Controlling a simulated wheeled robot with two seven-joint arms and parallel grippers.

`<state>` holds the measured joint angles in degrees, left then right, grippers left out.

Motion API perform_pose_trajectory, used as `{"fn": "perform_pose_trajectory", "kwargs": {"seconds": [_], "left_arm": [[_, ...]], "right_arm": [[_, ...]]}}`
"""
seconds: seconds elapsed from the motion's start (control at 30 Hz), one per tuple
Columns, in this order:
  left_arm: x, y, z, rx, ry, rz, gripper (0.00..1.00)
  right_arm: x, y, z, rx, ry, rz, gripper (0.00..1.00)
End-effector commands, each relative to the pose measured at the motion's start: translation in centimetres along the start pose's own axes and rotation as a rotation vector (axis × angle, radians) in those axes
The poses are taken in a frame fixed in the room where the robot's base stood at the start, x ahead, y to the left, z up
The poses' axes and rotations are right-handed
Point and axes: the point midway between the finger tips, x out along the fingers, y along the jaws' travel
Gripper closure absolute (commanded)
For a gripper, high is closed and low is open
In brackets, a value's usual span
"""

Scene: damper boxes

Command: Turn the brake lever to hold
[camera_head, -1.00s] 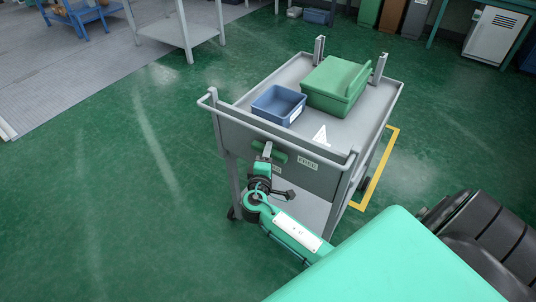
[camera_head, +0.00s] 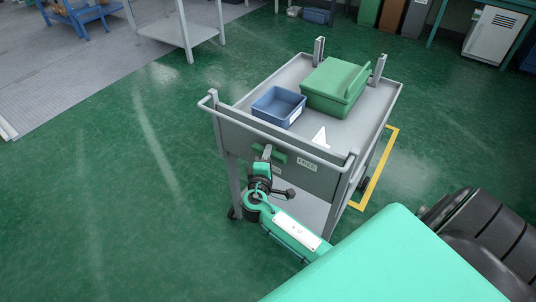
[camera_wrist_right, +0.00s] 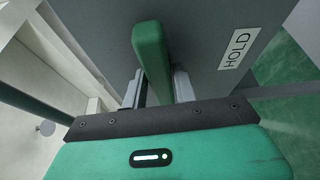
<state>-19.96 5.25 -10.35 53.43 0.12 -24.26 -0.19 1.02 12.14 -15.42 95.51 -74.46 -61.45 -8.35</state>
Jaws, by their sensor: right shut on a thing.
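The brake lever is a green bar (camera_head: 279,156) on the grey end panel of a cart (camera_head: 236,140), below the push handle. In the head view it looks roughly level, its left part hidden by my gripper. My right gripper (camera_head: 266,153) is at the lever. In the right wrist view, the lever (camera_wrist_right: 150,55) runs between the two fingers of my right gripper (camera_wrist_right: 158,85), which is shut on it. A HOLD label (camera_wrist_right: 239,48) is on the panel beside it. A FREE label (camera_head: 307,164) shows right of the lever. My left gripper is out of view.
A blue bin (camera_head: 279,105) and a green box (camera_head: 334,86) stand on the cart top. A yellow floor marking (camera_head: 375,176) lies right of the cart. The green floor (camera_head: 130,200) to the left is clear.

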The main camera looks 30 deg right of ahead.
Motion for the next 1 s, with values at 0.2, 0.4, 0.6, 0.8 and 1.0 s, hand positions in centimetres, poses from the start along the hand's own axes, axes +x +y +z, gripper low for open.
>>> {"fn": "perform_pose_trajectory", "kwargs": {"seconds": [0.2,0.4,0.6,0.8,1.0], "left_arm": [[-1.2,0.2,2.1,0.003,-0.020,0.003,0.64],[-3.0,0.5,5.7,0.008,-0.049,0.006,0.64],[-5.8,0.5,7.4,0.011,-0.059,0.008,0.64],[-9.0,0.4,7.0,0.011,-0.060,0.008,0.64],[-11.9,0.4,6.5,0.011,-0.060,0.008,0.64]], "right_arm": [[-0.1,0.5,0.0,-0.091,0.000,-0.041,0.94],[-0.1,1.0,0.0,-0.236,0.000,-0.102,0.94],[-0.1,1.1,0.0,-0.414,0.001,-0.175,0.94],[-0.1,1.1,-0.1,-0.589,0.001,-0.248,0.94],[0.0,1.2,-0.2,-0.765,0.001,-0.320,0.94]]}}
